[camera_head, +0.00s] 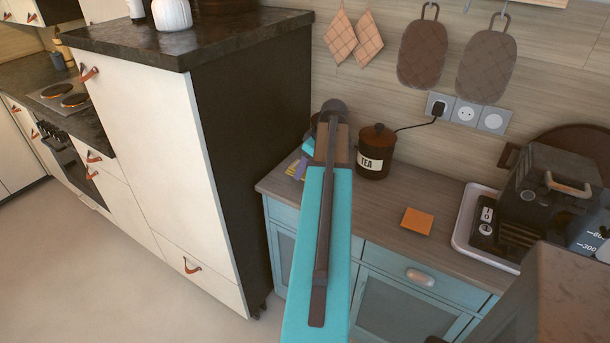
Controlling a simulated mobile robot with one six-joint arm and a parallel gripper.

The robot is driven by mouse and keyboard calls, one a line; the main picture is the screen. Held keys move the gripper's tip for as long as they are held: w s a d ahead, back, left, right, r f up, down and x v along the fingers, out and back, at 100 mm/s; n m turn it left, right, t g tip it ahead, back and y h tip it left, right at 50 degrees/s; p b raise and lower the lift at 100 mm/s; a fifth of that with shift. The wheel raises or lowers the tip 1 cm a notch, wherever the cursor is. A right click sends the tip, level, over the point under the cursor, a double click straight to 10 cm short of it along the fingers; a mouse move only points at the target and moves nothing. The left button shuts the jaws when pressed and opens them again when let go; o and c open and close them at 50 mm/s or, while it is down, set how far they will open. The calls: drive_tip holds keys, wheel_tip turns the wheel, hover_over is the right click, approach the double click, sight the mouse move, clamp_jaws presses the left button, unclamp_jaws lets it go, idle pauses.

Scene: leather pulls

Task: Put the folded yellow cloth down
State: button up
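My teal and brown arm (318,240) reaches up the middle of the view, over the wooden counter. Its far end, around my gripper, is mostly hidden behind the arm itself. A small yellow patch (292,171) with purple beside it shows just left of the arm, at the counter's left end. It may be the folded yellow cloth, but it is too small and covered to be sure. Whether it rests on the counter or is held cannot be told. My gripper's fingers cannot be made out clearly.
A brown TEA jar (375,158) stands right of the arm's end. An orange square (417,220) lies on the counter (390,200). A dark coffee machine (550,190) on a white tray (462,232) stands right. A tall cabinet (160,160) rises left. Counter around the orange square is bare.

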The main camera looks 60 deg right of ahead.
drive_tip(key=shift+f, duration=0.1)
drive_tip(key=shift+f+p, duration=0.65)
drive_tip(key=shift+f, duration=1)
drive_tip(key=shift+f, duration=0.15)
drive_tip(key=o, duration=0.9)
drive_tip(key=shift+o, duration=0.2)
drive_tip(key=shift+r, duration=0.2)
drive_tip(key=b+v, duration=0.2)
drive_tip(key=v, duration=1)
